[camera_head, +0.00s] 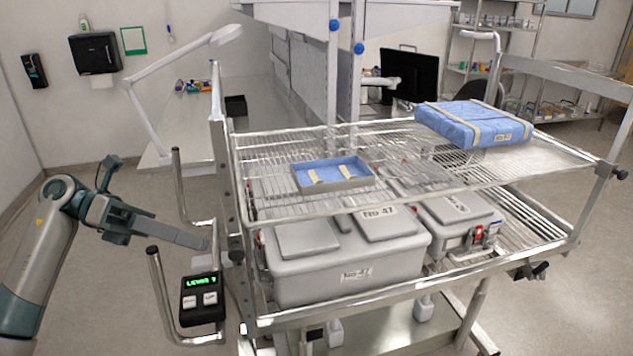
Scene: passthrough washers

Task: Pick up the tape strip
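Two short pale yellow strips, which look like tape strips, lie apart in a shallow blue-lined tray (333,186) on the cart's upper wire shelf. One strip (316,176) is at the left, the other strip (346,172) at the right. My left gripper (204,243) comes in from the left and points right, beside the cart's left handle, well left of and lower than the tray. Its fingers overlap from this side, so their opening is hidden. It touches neither strip. My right gripper is not in view.
A blue wrapped package (474,125) with yellow bands sits at the shelf's back right. Grey lidded containers (345,262) stand on the level below.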

